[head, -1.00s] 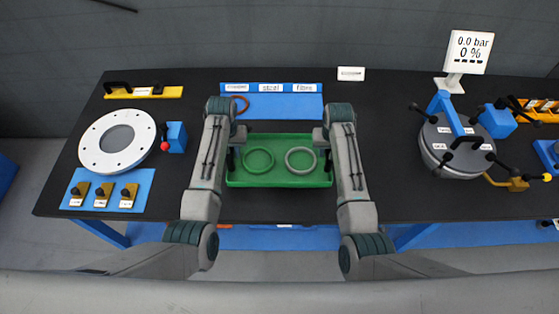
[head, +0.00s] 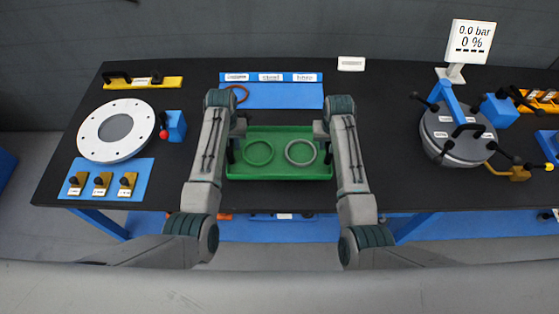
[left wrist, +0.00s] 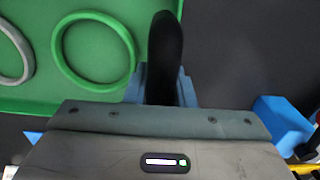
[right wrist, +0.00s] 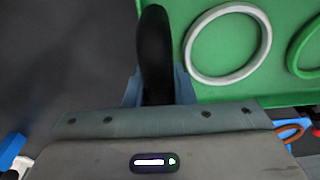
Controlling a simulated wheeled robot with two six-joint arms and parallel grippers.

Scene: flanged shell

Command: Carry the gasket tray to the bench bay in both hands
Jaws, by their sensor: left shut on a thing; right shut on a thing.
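The green gasket tray (head: 280,174) is level in front of me, over the middle of the black bench. A green ring (head: 258,153) lies in its left half and a grey ring (head: 300,152) in its right half. My left gripper (head: 232,150) is shut on the black handle (left wrist: 164,55) at the tray's left end. My right gripper (head: 327,150) is shut on the black handle (right wrist: 154,50) at its right end. I cannot tell whether the tray touches the bench. No bench bay is clearly marked in these views.
Behind the tray is a blue mat (head: 285,97) with labels and an orange-brown ring (head: 238,90). A white flange (head: 116,130) and blue plate (head: 112,194) stand left. A grey lidded vessel (head: 455,152) stands right. Bench (head: 400,110) is bare between the tray and vessel.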

